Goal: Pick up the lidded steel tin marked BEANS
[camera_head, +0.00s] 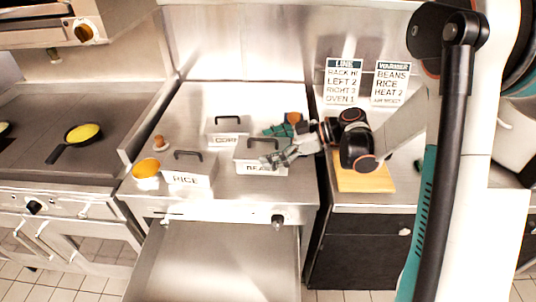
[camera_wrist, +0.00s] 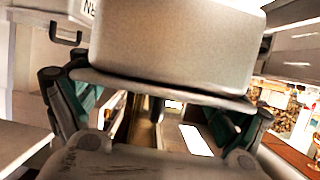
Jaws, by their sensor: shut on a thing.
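The steel tin marked BEANS (camera_head: 248,156) has a lid and a dark handle. It is on or just over the steel counter; I cannot tell whether it touches. My gripper (camera_head: 268,147) reaches in from the right and is shut on it, with one finger on the near side and the other behind. The near finger covers part of the label. In the wrist view, the tin's plain wall and rim (camera_wrist: 175,45) fill the upper middle, between the fingers of my gripper (camera_wrist: 150,100).
A tin marked RICE (camera_head: 188,178) stands to the left and one marked CORN (camera_head: 226,136) just behind. An orange-topped item (camera_head: 146,168) is further left. A yellow board (camera_head: 364,178) lies on the right counter. A pan (camera_head: 84,132) sits on the left hob.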

